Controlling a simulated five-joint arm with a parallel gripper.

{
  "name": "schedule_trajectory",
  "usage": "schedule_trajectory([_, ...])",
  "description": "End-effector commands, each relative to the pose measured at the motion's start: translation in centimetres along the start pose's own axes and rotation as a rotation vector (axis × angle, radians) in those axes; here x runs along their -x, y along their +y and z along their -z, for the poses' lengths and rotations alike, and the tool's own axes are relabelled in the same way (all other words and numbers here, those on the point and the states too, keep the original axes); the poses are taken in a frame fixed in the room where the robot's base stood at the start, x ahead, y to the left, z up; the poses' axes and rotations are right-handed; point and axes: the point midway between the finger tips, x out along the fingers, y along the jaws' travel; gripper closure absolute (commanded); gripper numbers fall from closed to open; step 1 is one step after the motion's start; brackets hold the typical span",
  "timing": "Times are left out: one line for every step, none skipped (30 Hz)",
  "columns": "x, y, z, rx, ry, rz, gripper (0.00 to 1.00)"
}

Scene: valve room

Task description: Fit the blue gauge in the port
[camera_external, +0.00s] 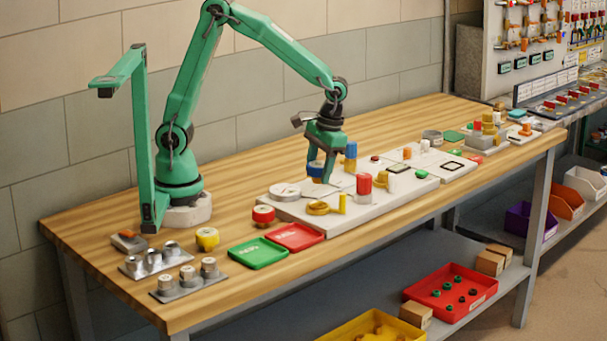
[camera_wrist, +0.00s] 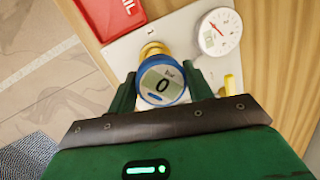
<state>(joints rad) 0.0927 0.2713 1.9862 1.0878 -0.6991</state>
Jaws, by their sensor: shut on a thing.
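The blue gauge (camera_external: 315,168) is between the fingers of my gripper (camera_external: 325,178), which is shut on it. In the external view it is held above the white plate.
The white plate (camera_external: 290,216) carries a white dial gauge (camera_wrist: 220,32), a yellow post (camera_external: 342,204), a red cylinder (camera_external: 364,185) and a blue cylinder (camera_external: 351,156). Red (camera_external: 296,237) and green (camera_external: 257,253) trays lie at its left. Metal holders (camera_external: 188,280) stand further left.

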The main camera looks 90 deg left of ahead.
Motion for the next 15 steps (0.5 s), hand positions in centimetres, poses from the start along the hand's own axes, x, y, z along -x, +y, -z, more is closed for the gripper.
schedule_trajectory([-0.4, 0.0, 0.0, 0.000, -0.002, 0.002, 0.78])
schedule_trajectory([-0.6, 0.0, 0.0, 0.000, -0.002, 0.002, 0.78])
schedule_trajectory([-0.9, 0.1, 0.1, 0.000, -0.002, 0.002, 0.78])
schedule_trajectory([-1.1, 0.1, 0.1, 0.000, -0.002, 0.002, 0.78])
schedule_trajectory([-1.3, 0.1, 0.1, 0.000, -0.002, 0.002, 0.78])
schedule_trajectory([-1.5, 0.2, 0.2, 0.000, -0.002, 0.002, 0.78])
schedule_trajectory([-1.8, 0.2, 0.2, 0.000, -0.002, 0.002, 0.78])
schedule_trajectory([-2.0, 0.2, 0.2, 0.000, -0.002, 0.001, 0.78])
schedule_trajectory([-2.2, 0.3, 0.3, 0.000, -0.001, 0.001, 0.78])
schedule_trajectory([-2.5, 0.3, 0.3, 0.000, -0.002, 0.002, 0.78])
schedule_trajectory([-2.6, 0.3, 0.3, 0.000, -0.002, 0.002, 0.78])
schedule_trajectory([-2.9, 0.4, 0.4, 0.000, -0.002, 0.002, 0.78])
schedule_trajectory([-3.1, 0.4, 0.5, 0.000, -0.001, 0.001, 0.78])
schedule_trajectory([-3.3, 0.4, 0.5, 0.000, -0.001, 0.001, 0.78])
schedule_trajectory([-3.5, 0.5, 0.5, 0.000, -0.002, 0.002, 0.78])
